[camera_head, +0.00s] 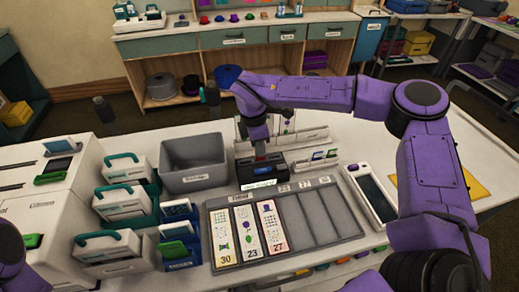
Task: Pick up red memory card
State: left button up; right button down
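My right arm reaches in from the right, and its gripper (260,146) points down just above a small black device (262,174) at the middle of the table. A tiny reddish spot shows at the top of this device by the fingertips; I cannot tell whether it is the red memory card. The fingers are too small and dark to tell whether they are open or shut. My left arm shows only as a purple piece at the lower left edge; its gripper is out of view.
A grey bin (194,183) stands left of the device. A grey tray (330,241) with three cards lies in front. Several white cases with teal handles stand to the left. A white tablet (372,192) lies to the right. A yellow sheet lies on the clear right part.

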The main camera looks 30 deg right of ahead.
notch_tip(320, 180, up, 3)
jog(key=shift+f+p, duration=0.1)
jog(key=shift+p, duration=0.5)
jog(key=s+a+r, duration=0.1)
jog(key=s+r, duration=0.3)
jog(key=s, duration=0.3)
jog(key=s+r+p, duration=0.1)
jog(key=s+r, duration=0.4)
jog(key=s, duration=0.2)
jog(key=shift+a, duration=0.35)
